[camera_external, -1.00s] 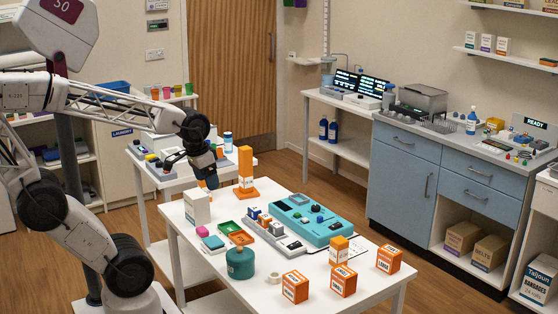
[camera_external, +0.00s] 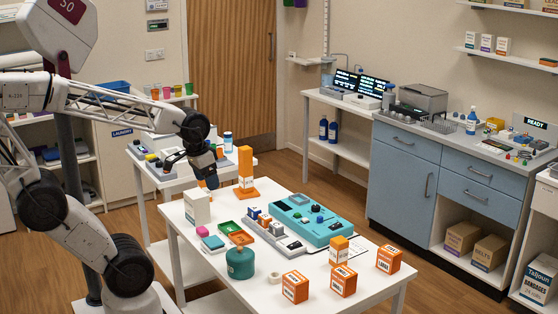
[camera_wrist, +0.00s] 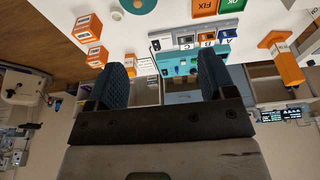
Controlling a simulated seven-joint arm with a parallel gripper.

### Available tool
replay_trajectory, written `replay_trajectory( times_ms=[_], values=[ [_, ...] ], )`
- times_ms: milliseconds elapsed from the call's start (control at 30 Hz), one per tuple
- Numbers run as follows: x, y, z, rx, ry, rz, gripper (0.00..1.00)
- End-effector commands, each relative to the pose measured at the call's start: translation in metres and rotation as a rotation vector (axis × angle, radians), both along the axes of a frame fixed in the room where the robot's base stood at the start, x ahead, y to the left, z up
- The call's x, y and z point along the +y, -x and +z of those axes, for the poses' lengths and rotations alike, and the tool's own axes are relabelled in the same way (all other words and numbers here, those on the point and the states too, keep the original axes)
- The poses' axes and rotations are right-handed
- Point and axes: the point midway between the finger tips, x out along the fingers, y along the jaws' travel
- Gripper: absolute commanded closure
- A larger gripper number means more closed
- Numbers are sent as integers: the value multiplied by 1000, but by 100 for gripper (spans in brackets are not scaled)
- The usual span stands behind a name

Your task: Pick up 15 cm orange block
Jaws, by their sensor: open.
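A tall orange block (camera_external: 245,163) with a white label band stands upright on a flat orange base (camera_external: 247,194) at the back of the white table. In the wrist view, what looks like the same orange block (camera_wrist: 289,68) is at the right, outside the jaws. My gripper (camera_external: 209,183) hangs to the left of the block, apart from it, above the table's back left corner. In the wrist view, my gripper (camera_wrist: 160,78) has its two dark blue fingers spread wide, with nothing held between them.
A white box (camera_external: 197,207) stands below my gripper. Orange boxes (camera_external: 295,287) and a shorter orange block (camera_external: 339,249) stand toward the front right.

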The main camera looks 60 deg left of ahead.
Motion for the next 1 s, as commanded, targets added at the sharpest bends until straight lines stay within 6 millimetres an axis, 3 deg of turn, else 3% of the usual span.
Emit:
replay_trajectory(
  times_ms=[767,1000],
  values=[
    [0,0,0,0,0,1,19],
    [9,-12,1,1,-6,52,19]
  ],
)
